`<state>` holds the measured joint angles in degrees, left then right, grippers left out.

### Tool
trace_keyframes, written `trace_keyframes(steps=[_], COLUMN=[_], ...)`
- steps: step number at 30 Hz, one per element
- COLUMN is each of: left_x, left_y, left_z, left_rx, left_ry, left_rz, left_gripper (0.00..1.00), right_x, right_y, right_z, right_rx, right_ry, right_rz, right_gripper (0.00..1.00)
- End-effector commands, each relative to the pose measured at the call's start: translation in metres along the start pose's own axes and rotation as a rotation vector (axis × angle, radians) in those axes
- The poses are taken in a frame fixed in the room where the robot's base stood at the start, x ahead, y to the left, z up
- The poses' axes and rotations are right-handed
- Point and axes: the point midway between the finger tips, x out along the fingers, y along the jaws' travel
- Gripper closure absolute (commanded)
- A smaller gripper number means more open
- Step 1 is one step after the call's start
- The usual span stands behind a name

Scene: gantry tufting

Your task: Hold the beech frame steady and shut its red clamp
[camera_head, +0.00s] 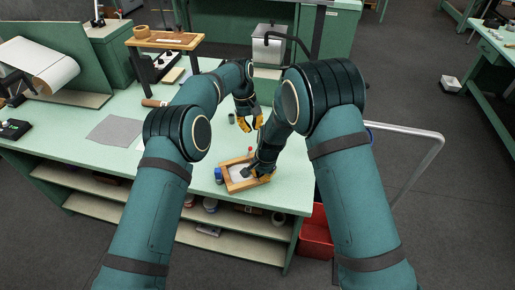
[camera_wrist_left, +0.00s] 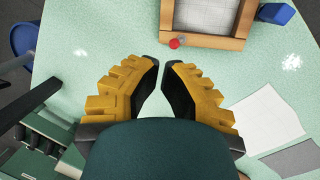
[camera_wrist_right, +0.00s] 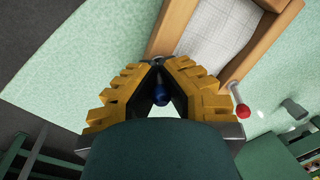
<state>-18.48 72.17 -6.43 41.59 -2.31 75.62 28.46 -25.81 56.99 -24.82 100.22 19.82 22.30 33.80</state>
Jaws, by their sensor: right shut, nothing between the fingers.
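The beech frame (camera_head: 224,178) lies near the table's front right corner, with pale gridded cloth inside it. Its red clamp knob (camera_head: 250,150) sticks out past the frame's far side; it also shows in the left wrist view (camera_wrist_left: 175,42) and, on a short metal stem, in the right wrist view (camera_wrist_right: 241,111). My left gripper (camera_head: 252,128) is partly open and empty above the table, beyond the frame. My right gripper (camera_head: 257,175) is shut with its tips together at the frame's right end. I cannot tell whether they touch the wood.
A small wooden stand (camera_head: 165,42) is at the back left. A red bin (camera_head: 316,235) is on the floor right of the table.

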Motion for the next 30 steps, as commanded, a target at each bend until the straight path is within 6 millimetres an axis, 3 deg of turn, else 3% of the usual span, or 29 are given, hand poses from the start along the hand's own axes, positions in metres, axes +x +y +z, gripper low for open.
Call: trace_keyframes(steps=[24, 30], left_x=[0.0, 0.0], left_y=[0.014, 0.017], left_z=[0.021, 0.027], left_rx=[1.453, 1.739], left_ry=[0.132, 0.181], left_rz=[0.109, 0.108], left_gripper=[1.0, 1.0], right_x=[0.001, 0.001], right_y=[0.002, 0.002], right_z=[-0.001, -0.001], right_rx=[0.001, 0.001], right_ry=[0.0, 0.0], right_rz=[0.003, 0.003], right_gripper=[1.0, 1.0])
